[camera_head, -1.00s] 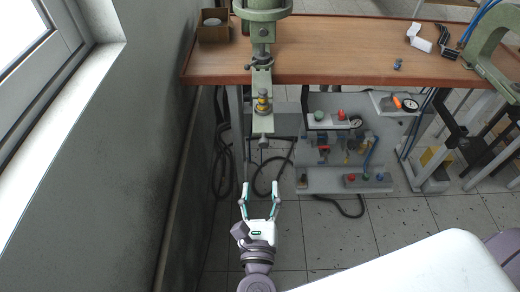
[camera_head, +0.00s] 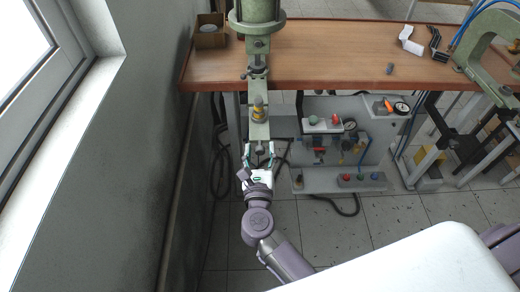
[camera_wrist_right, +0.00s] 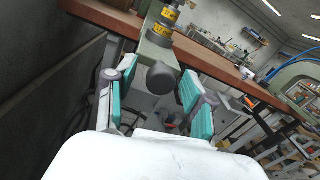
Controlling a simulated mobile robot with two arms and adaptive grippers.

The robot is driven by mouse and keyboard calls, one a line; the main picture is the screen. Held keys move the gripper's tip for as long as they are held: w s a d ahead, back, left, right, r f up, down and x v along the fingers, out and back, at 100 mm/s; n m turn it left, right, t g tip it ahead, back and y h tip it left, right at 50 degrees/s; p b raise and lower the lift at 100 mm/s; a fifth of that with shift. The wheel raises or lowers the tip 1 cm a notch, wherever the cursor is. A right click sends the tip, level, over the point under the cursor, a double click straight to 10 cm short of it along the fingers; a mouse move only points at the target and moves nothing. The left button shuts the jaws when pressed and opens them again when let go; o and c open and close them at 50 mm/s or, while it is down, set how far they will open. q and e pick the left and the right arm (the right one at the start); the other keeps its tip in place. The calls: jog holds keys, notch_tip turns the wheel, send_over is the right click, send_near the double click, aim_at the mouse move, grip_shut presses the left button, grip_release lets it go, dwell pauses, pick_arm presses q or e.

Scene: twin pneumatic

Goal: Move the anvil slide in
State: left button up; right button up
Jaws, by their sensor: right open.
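The anvil slide (camera_head: 259,128) is a pale green bar that sticks out past the front edge of the workbench below the green press (camera_head: 257,12). A yellow and dark fixture (camera_head: 259,110) stands on it. Its dark round knob (camera_wrist_right: 161,77) points at me in the right wrist view. My right gripper (camera_head: 259,152) is open, with its teal-padded fingers on either side of the knob; in the right wrist view (camera_wrist_right: 155,95) the knob sits between the fingers. I cannot tell whether they touch it. My left gripper is not in view.
The wooden workbench (camera_head: 330,60) has a cardboard box (camera_head: 210,38) at its left end. A grey panel with valves and gauges (camera_head: 340,135) stands under the bench to the right. A grey wall is close on the left. A second green press (camera_head: 490,60) is at the right.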

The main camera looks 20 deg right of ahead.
aim_at(259, 117)
grip_shut()
dwell(0.3)
jog(key=x, duration=0.4)
jog(key=b+x, duration=0.1)
jog(key=x, duration=0.3)
jog(key=b+x, duration=0.1)
jog(key=x, duration=0.3)
jog(key=shift+w+a+f, duration=0.1)
jog(key=shift+w+a, duration=0.1)
jog(key=shift+w, duration=0.25)
jog(key=shift+r, duration=0.2)
jog(key=shift+c, duration=1.5)
grip_release()
jog(key=o, duration=0.3)
jog(key=shift+w+d+f, duration=0.1)
jog(key=shift+w+f, duration=0.05)
jog(key=shift+w, duration=0.05)
